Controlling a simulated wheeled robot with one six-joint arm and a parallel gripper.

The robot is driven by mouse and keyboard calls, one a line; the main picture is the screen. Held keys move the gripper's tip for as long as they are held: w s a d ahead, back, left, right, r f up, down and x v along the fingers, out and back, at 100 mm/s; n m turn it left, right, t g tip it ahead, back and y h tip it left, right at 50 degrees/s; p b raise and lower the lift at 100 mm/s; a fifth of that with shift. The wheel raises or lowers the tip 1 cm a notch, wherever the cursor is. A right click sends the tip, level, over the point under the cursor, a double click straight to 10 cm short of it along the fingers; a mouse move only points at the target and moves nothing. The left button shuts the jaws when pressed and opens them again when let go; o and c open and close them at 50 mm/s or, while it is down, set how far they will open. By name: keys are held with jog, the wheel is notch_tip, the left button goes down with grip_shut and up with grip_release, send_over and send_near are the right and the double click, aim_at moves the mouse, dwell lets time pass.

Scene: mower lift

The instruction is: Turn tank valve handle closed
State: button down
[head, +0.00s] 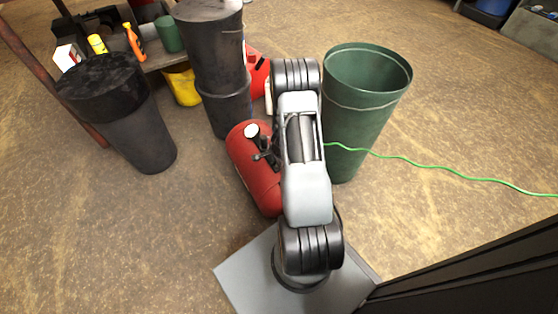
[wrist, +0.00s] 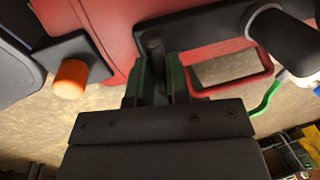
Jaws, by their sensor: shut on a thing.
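The red tank (head: 256,175) lies on the floor left of my arm in the head view, with a round white-faced gauge (head: 251,131) and dark fittings on top. My arm hides part of it and my gripper there. In the wrist view the red tank body (wrist: 95,22) fills the top. An orange-tipped fitting (wrist: 70,78) sits to the left.
A green bin (head: 365,100) stands right of my arm, with a green cord (head: 440,173) running past it. Black bins (head: 130,125) stand at left and behind the tank. A low bench (head: 165,60) with bottles is at the back.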

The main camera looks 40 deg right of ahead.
jog(key=shift+w+d+r, duration=0.1)
jog(key=shift+w+d, duration=0.05)
jog(key=shift+w, duration=0.05)
jog(key=c, duration=1.1)
grip_release()
jog(key=shift+s, duration=0.1)
jog(key=shift+c, duration=0.2)
notch_tip(320, 180, up, 13)
jog(key=s+p, duration=0.2)
jog(key=p, duration=0.6)
jog(key=shift+s+a+r, duration=0.2)
jog(key=shift+s+a, duration=0.1)
jog(key=shift+s, duration=0.05)
